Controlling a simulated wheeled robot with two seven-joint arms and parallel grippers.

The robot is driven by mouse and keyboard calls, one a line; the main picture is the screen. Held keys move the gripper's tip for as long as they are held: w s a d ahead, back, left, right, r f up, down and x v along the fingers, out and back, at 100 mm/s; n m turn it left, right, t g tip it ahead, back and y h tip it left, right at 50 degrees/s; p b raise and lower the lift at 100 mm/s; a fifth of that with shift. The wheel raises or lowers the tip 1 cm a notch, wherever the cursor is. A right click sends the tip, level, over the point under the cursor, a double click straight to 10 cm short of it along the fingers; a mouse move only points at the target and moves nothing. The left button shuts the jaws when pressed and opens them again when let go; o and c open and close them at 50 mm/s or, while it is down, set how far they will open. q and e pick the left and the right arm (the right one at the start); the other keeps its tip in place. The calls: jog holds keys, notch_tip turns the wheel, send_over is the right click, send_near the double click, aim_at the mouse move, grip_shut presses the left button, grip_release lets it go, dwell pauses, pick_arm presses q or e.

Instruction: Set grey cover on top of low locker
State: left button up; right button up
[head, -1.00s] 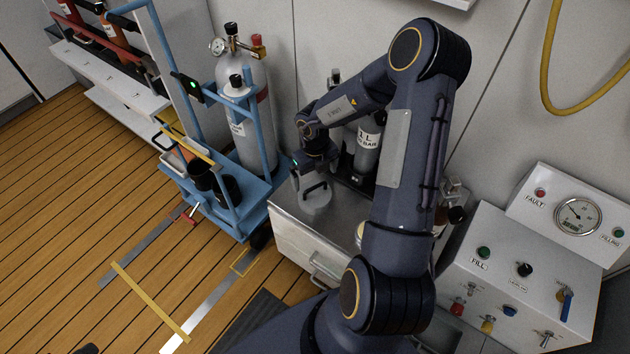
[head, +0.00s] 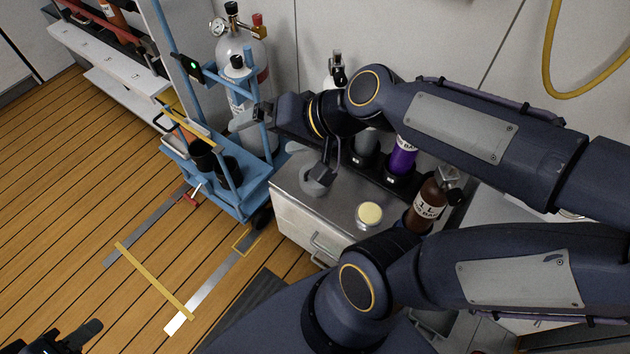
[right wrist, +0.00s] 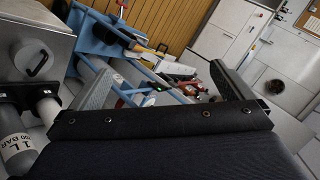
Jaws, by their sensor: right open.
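The grey cover (head: 309,186) is a round disc lying on the metal top of the low locker (head: 290,205), near its left end. My right arm partly hides it in the head view. In the right wrist view the cover (right wrist: 44,50) shows its dark arched handle and sits on the locker top (right wrist: 60,22). My right gripper (head: 268,134) is apart from the cover, up and to the left of it. Its jaws (right wrist: 160,88) are open and empty in the right wrist view. My left gripper (head: 85,335) shows only at the bottom left corner; its jaws are unclear.
A blue cart (head: 240,205) with a large grey cylinder (head: 238,50) stands left of the locker, close to my right gripper. A purple bottle (head: 403,155), a brown bottle (head: 427,205) and a cream-topped round item (head: 369,214) stand on the locker's right part. The wooden floor is mostly clear.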

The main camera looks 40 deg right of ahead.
jog(key=s+d+f+n+g+h, duration=0.1)
jog(key=s+f+n+g, duration=0.2)
jog(key=s, duration=0.6)
jog(key=shift+s+d+f+n+h, duration=0.2)
jog(key=shift+s+f+n+h, duration=0.15)
jog(key=shift+f+n, duration=0.65)
